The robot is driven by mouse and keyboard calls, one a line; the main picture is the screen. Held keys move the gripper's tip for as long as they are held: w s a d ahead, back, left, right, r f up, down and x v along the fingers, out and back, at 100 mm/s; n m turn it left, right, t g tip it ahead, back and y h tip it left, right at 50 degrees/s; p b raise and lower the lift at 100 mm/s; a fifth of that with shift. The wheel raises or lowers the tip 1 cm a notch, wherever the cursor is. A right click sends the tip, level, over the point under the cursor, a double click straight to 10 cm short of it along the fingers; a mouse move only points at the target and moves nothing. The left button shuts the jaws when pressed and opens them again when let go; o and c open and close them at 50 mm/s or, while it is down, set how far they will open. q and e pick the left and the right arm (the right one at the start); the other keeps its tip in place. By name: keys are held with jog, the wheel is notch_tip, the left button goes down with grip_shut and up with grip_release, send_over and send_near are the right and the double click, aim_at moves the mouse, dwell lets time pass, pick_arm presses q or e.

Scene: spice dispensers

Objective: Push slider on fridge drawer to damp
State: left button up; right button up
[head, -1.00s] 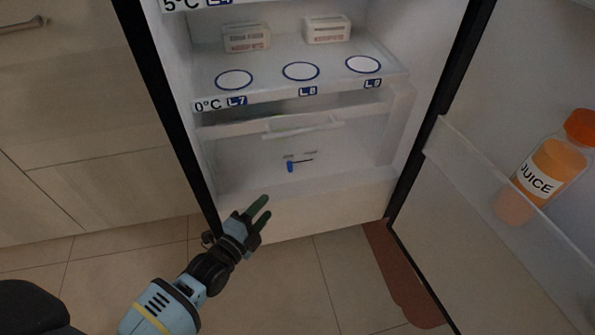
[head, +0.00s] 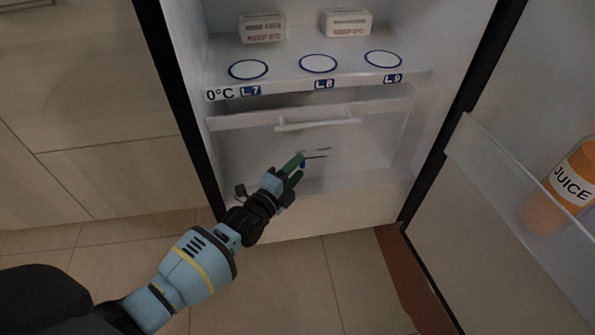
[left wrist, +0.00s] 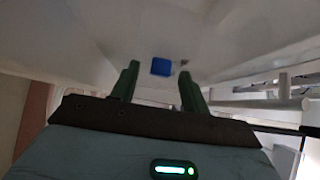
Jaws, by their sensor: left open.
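The fridge drawer (head: 350,148) is a pale, translucent front below the 0°C shelf, with a handle bar (head: 318,124) along its top. The small blue slider (head: 303,166) sits on the drawer front at the left of short dark label lines (head: 317,154). In the head view it is mostly hidden behind my left fingers. My left gripper (head: 296,168) is open and empty, in front of the slider. In the left wrist view the blue slider (left wrist: 161,67) shows whole, just beyond and between the two green fingertips (left wrist: 160,75); I cannot tell if they touch it. My right gripper is not in view.
The open fridge door (head: 470,230) stands at the right, with a juice bottle (head: 572,180) in its bin. Two white boxes (head: 263,28) (head: 346,22) stand on the shelf (head: 290,72) above. Wooden cabinets (head: 90,110) are at the left. The floor in front is clear.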

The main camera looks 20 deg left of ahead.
pick_arm(q)
jog(key=shift+w+d, duration=0.1)
jog(key=shift+w, duration=0.2)
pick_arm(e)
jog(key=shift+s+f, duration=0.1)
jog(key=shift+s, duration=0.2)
pick_arm(q)
grip_shut()
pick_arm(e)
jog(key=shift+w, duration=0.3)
